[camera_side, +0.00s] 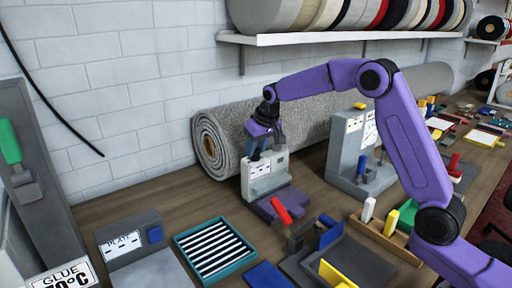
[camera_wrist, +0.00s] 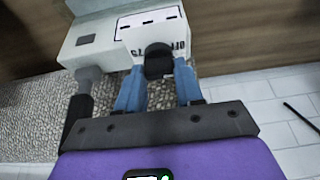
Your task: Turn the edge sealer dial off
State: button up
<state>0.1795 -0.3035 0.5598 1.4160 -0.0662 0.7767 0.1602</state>
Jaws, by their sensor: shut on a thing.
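A pale grey machine (camera_side: 262,180) with a purple base stands on the bench in front of the rolled grey rug. I take it for the edge sealer, though its label is too small to read surely. In the wrist view, its top (camera_wrist: 95,45) carries a white marked plate (camera_wrist: 150,22) and a round black dial (camera_wrist: 158,62). My gripper (camera_side: 258,148) reaches down to this machine from above. In the wrist view, its blue fingers (camera_wrist: 158,80) are shut on the dial, one on each side. The dial's pointer and setting cannot be made out.
The rolled rug (camera_side: 300,118) lies close behind the machine. A second grey machine (camera_side: 350,145) stands to its right. A red-handled tool (camera_side: 282,211), a teal slatted tray (camera_side: 214,252) and a plate unit (camera_side: 130,240) stand in front. A shelf (camera_side: 330,36) of rolls hangs above.

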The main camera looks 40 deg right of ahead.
dwell(0.4)
jog(key=o, duration=1)
jog(key=shift+o, duration=0.2)
jog(key=v, duration=1.7)
jog(key=shift+s+r, duration=0.15)
jog(key=shift+r, duration=0.05)
